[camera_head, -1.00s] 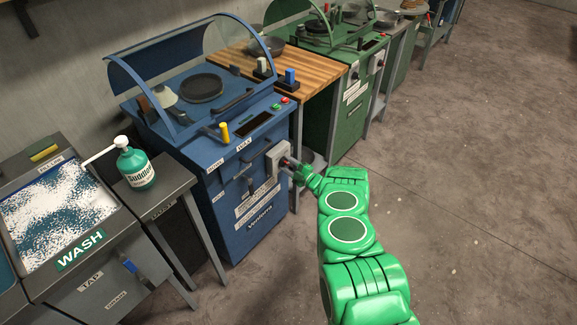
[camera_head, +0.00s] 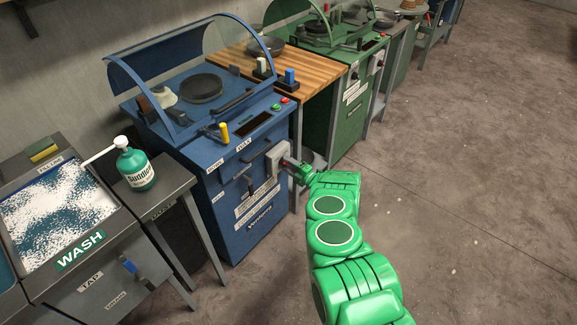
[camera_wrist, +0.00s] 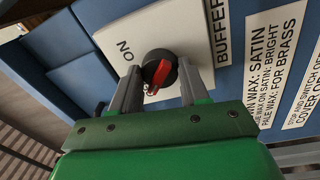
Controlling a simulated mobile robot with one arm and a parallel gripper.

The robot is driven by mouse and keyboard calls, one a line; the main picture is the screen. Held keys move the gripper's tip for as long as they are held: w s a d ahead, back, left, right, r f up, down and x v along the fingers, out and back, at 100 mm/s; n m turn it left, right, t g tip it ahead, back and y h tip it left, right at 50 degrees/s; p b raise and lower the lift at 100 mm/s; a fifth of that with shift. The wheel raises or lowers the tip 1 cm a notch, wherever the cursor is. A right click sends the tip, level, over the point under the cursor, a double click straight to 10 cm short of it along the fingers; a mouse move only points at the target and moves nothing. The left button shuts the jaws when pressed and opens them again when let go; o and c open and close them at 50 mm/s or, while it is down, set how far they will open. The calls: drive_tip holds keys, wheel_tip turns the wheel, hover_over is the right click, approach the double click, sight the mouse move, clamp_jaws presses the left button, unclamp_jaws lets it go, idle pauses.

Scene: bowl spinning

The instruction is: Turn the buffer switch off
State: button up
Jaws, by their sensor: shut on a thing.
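The buffer switch is a round black knob with a red pointer (camera_wrist: 160,72) on a pale plate (camera_wrist: 187,28), seen close in the wrist view. Letters of ON stand left of the knob and a BUFFER label (camera_wrist: 222,30) is at its right. The red pointer slants toward the lower left of that view. My gripper (camera_wrist: 158,86) has its two grey fingers on either side of the knob, shut on it. In the head view the switch plate (camera_head: 277,157) is on the front right of the blue machine (camera_head: 240,190), with my green gripper (camera_head: 297,169) at it.
The blue machine has a clear curved cover (camera_head: 190,45) and a yellow-tipped lever (camera_head: 224,132). A wash basin (camera_head: 60,205) and a green bottle (camera_head: 137,165) are at left. A wooden-topped table (camera_head: 240,65) and a green machine (camera_head: 340,110) stand beyond. The floor at right is clear.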

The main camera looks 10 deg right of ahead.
drive_tip(key=shift+a, duration=0.1)
drive_tip(key=o, duration=1.1)
drive_tip(key=shift+c, duration=0.2)
drive_tip(key=v, duration=0.8)
drive_tip(key=shift+f, duration=0.1)
